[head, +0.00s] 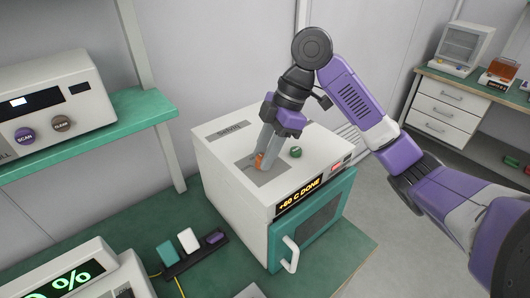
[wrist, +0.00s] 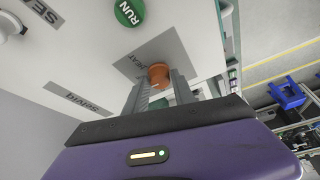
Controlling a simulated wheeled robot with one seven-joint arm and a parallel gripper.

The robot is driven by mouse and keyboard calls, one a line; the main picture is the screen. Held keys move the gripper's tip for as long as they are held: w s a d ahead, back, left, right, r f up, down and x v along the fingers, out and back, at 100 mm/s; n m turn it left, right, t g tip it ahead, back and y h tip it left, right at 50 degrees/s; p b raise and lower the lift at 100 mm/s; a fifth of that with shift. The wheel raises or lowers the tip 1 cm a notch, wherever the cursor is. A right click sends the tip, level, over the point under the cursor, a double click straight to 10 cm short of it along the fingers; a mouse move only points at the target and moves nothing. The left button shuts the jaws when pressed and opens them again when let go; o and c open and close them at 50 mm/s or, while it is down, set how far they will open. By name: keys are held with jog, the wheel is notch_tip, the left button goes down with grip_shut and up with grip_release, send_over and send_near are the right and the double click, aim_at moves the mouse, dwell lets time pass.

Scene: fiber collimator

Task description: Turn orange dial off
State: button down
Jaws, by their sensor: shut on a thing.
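The orange dial (head: 259,160) sits on a grey panel on top of a white oven-like box (head: 235,215). In the wrist view the orange dial (wrist: 160,75) is on a grey plate marked HEAT. My gripper (head: 263,152) reaches down from above and is shut on the orange dial, with one finger on each side. The fingers also show in the wrist view (wrist: 161,86). The dial's pointer mark is too small to read. The box's front display (head: 299,198) reads "+60 C DONE".
A green RUN button (head: 296,152) is close to the right of my gripper. The box has a teal door with a white handle (head: 291,254). A green shelf (head: 90,145) with a SCAN device stands at left. A rack with coloured blocks (head: 195,256) is in front.

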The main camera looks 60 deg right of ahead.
aim_at(276, 161)
jog(key=shift+n, duration=0.3)
jog(key=c, duration=1.1)
grip_release()
jog(key=shift+o, duration=0.2)
jog(key=v, duration=0.7)
jog(key=shift+d+r, duration=0.15)
jog(key=shift+r, duration=0.25)
